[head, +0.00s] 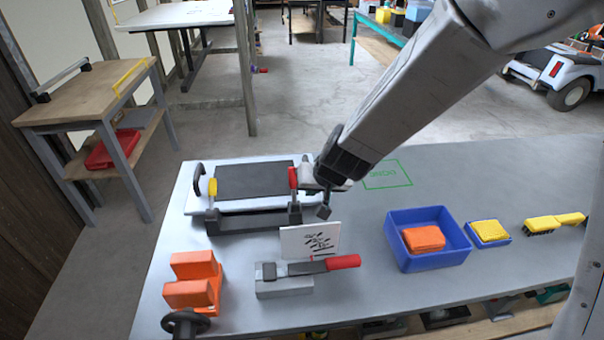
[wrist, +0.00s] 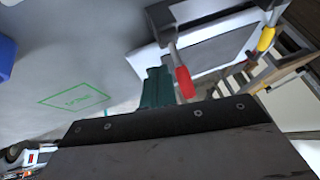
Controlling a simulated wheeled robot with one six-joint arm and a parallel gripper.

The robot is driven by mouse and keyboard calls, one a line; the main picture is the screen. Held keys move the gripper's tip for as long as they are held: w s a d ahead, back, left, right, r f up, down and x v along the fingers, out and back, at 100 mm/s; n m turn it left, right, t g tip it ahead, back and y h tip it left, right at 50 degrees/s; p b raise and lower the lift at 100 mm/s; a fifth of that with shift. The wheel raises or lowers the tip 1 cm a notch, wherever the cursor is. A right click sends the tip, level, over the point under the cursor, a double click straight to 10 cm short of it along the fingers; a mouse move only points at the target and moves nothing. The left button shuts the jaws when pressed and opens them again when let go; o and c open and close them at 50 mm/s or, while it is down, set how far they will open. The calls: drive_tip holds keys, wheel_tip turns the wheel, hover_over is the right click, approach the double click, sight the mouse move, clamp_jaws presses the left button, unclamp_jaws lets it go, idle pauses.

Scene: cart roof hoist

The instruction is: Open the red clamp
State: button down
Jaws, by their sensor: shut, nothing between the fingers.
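The red clamp has an upright red handle (head: 293,178) and a dark body (head: 295,214) at the right end of a black stand on the workbench. A white panel with a dark pad (head: 252,179) lies there. In the wrist view, the red handle (wrist: 184,82) stands just right of my fingertips. My gripper (head: 323,211) is shut and empty, tilted down, just right of the clamp in the head view. In the wrist view, its dark green fingers (wrist: 157,90) look close to the handle; I cannot tell whether they touch it.
A yellow-handled clamp (head: 212,187) holds the left end. In front are a white card (head: 310,240), a red-handled tool on a grey block (head: 284,289) and an orange block (head: 192,284). A blue bin (head: 399,254) stands right. The bench around the green outline (head: 388,174) is clear.

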sight(294, 189)
drive_tip(key=f+m+g, duration=0.1)
drive_tip(key=f, duration=0.1)
drive_tip(key=d+f+m+g+y, duration=0.2)
drive_tip(key=f, duration=0.1)
drive_tip(key=shift+s+d+f+m+g, duration=0.2)
drive_tip(key=shift+d+f+m+g, duration=0.1)
drive_tip(key=shift+f+g, duration=0.1)
drive_tip(key=m+y, duration=0.1)
drive_tip(key=w+y, duration=0.1)
drive_tip(key=y, duration=0.1)
drive_tip(key=shift+f+m+g, duration=0.15)
drive_tip(key=shift+m+g, duration=0.25)
drive_tip(key=w+d+r+m+t+y, duration=0.4)
drive_tip(key=w+m+y, duration=0.15)
drive_tip(key=w, duration=0.25)
drive_tip(key=shift+n+y, duration=0.35)
drive_tip(key=shift+n, duration=0.1)
drive_tip(key=x, duration=1)
drive_tip(key=shift+w+a+f, duration=0.1)
drive_tip(key=shift+a, duration=0.05)
drive_tip(key=shift+s+r, duration=0.4)
drive_tip(key=shift+s, duration=0.2)
drive_tip(key=shift+s+r, duration=0.35)
drive_tip(key=shift+s, duration=0.3)
drive_tip(key=shift+s+r, duration=0.25)
drive_tip(key=shift+s, duration=0.3)
drive_tip(key=shift+d, duration=0.3)
